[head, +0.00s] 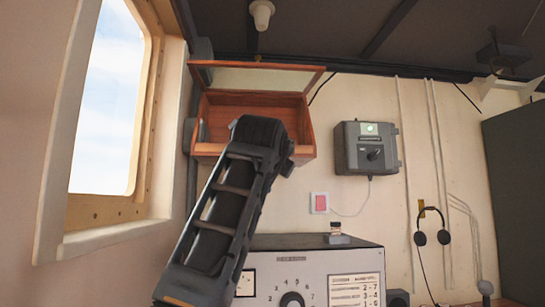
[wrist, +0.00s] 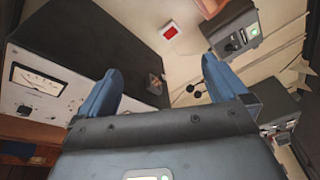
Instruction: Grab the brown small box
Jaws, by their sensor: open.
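A small brownish box-like object (wrist: 155,84) lies on the dark top of the grey instrument cabinet (wrist: 85,50). In the wrist view it appears between my fingers but beyond them, not touching them. In the head view a small object with a dark top and pale middle (head: 337,230) stands at the cabinet's back edge; it looks like the same one. My gripper (wrist: 160,65) is open and empty, its two blue fingers wide apart. In the head view my arm hides my fingers.
An open wooden wall cabinet (head: 305,125) is behind my arm. A grey wall unit (head: 367,148), a red switch plate (head: 320,203) and a headset (head: 432,236) are on the wall. A window (head: 105,100) is at left. The cabinet top around the object looks clear.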

